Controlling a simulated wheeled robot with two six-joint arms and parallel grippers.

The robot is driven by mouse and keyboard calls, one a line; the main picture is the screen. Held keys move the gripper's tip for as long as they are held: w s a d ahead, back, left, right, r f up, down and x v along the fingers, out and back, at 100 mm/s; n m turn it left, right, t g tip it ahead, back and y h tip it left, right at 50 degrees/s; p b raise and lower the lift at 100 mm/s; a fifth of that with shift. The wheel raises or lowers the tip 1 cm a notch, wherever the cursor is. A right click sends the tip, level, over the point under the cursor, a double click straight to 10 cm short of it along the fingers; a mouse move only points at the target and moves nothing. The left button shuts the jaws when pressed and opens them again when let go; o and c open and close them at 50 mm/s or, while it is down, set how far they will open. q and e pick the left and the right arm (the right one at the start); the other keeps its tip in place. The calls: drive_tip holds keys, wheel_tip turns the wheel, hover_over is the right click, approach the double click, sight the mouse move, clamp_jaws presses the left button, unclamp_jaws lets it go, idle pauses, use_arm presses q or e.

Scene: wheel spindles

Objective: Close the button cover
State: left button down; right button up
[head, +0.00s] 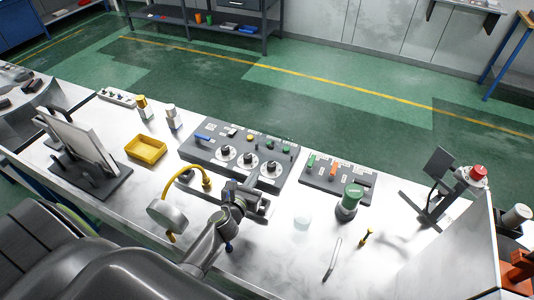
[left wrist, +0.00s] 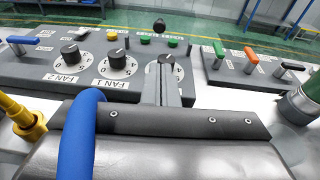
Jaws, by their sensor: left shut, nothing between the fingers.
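A red button (head: 478,172) tops a grey post-like housing at the right end of the bench. A dark square plate (head: 439,162), which looks like its cover, stands raised to the left of the button, apart from it. My left gripper (head: 262,190) is shut and empty at the front edge of the large control panel, well left of the button. In the left wrist view, its fingers (left wrist: 168,82) are together and point towards a black knob on that panel. The button and plate do not show in the left wrist view. My right gripper is not in view.
The large control panel (head: 200,153) has several knobs and switches. A smaller switch panel (head: 336,183), a green-topped cylinder (head: 350,201) and a small yellow-tipped item (head: 367,237) lie between my gripper and the button. A yellow tray (head: 146,149) is left. The front-right bench is mostly clear.

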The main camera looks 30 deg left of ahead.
use_arm(q)
drive_tip(key=b, duration=0.3)
approach(271, 149)
drive_tip(key=shift+w+a+f, duration=0.15)
drive_tip(key=shift+w+f, duration=0.85)
drive_tip(key=shift+w, duration=0.15)
drive_tip(key=shift+w+a+r, duration=0.1)
drive_tip(key=shift+w+r, duration=0.05)
drive_tip(key=shift+w, duration=0.45)
drive_tip(key=shift+w+a+r, duration=0.1)
drive_tip(key=shift+w+r, duration=0.1)
drive_tip(key=shift+w, duration=1.2)
drive_tip(key=shift+r, duration=0.1)
